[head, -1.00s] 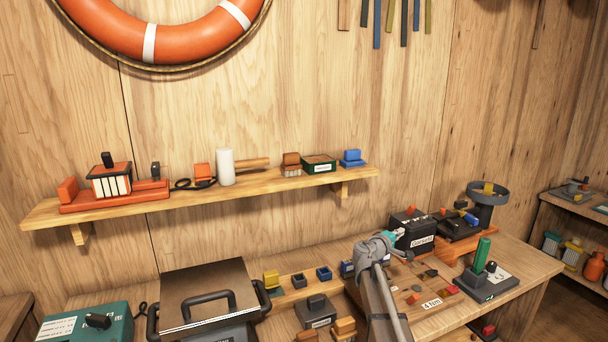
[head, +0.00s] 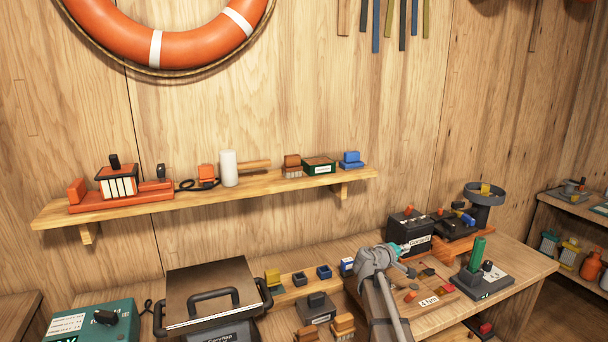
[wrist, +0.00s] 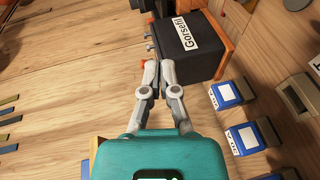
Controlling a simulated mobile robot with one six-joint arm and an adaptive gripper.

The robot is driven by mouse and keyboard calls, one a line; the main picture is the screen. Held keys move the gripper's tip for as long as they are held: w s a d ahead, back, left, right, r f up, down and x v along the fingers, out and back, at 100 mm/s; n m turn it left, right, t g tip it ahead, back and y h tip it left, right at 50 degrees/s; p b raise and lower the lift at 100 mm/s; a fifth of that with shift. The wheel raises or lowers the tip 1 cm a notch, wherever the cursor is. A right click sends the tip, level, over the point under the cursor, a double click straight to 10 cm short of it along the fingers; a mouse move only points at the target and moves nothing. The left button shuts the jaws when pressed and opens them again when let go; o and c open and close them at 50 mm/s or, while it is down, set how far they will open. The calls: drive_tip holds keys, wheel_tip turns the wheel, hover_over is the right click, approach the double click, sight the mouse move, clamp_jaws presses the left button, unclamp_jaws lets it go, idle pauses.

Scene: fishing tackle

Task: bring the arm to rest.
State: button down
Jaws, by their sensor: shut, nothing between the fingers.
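My gripper (head: 404,249) is over the right part of the workbench, in front of the black labelled box (head: 409,229) in the head view. In the wrist view my gripper (wrist: 158,66) has its two grey fingers together and nothing between them. The same black box (wrist: 187,50) is just beyond the fingertips there; I cannot tell whether they touch it. My grey arm reaches up to the gripper from the lower edge of the head view.
A wooden board (head: 428,302) with small pieces lies right of my arm. A dark stand with a green post (head: 477,252) is farther right. A large lidded case (head: 212,290) and small blocks are left. A shelf (head: 240,195) hangs above; the wall between is clear.

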drive_tip(key=s+a+f+m+g+y+p, duration=0.2)
drive_tip(key=s+a+g+y+p, duration=0.1)
drive_tip(key=s, duration=0.7)
drive_tip(key=s+a+f+m+g+y+p, duration=0.2)
drive_tip(key=s+a+y, duration=0.3)
drive_tip(key=s, duration=0.5)
drive_tip(key=s+a+f+m+g+y+p, duration=0.1)
drive_tip(key=s+a+m+g+y+p, duration=0.1)
drive_tip(key=s+a+g+y+p, duration=0.2)
drive_tip(key=s+a, duration=0.3)
drive_tip(key=s, duration=0.3)
drive_tip(key=shift+s+f+g+y, duration=0.2)
drive_tip(key=shift+f+g+y, duration=0.1)
drive_tip(key=shift+f, duration=0.1)
drive_tip(key=shift+a, duration=0.1)
